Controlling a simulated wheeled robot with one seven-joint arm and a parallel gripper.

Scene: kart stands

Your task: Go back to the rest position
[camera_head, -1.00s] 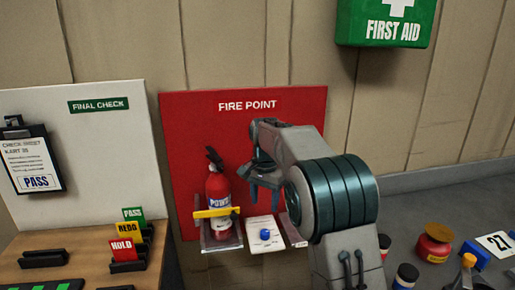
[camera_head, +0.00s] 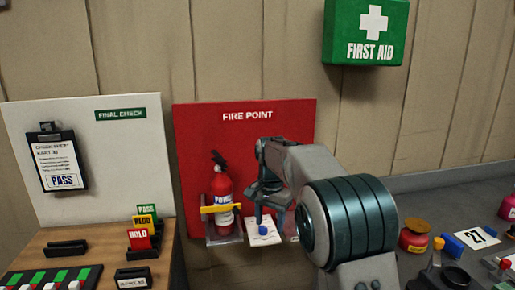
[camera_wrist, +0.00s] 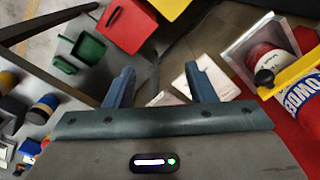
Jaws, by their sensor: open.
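My gripper (camera_head: 268,212) is in front of the red fire point board (camera_head: 297,118), its fingers pointing down above a small white card with a blue knob (camera_head: 263,231). In the wrist view my gripper (camera_wrist: 160,84) shows two blue-grey fingers spread apart with nothing between them. The red fire extinguisher (camera_head: 221,187) stands upright in its bracket to the left of my gripper, with a yellow strap (camera_head: 220,209) across it. Its label also shows at the right of the wrist view (camera_wrist: 300,100). My forearm hides the right part of the board.
A wooden table (camera_head: 50,240) at left holds pass, redo and hold cards (camera_head: 140,238) in a rack. A dark bench (camera_head: 440,200) at right carries a red pot (camera_head: 414,238) and a number 27 card (camera_head: 478,237). A green first aid box (camera_head: 345,40) hangs above.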

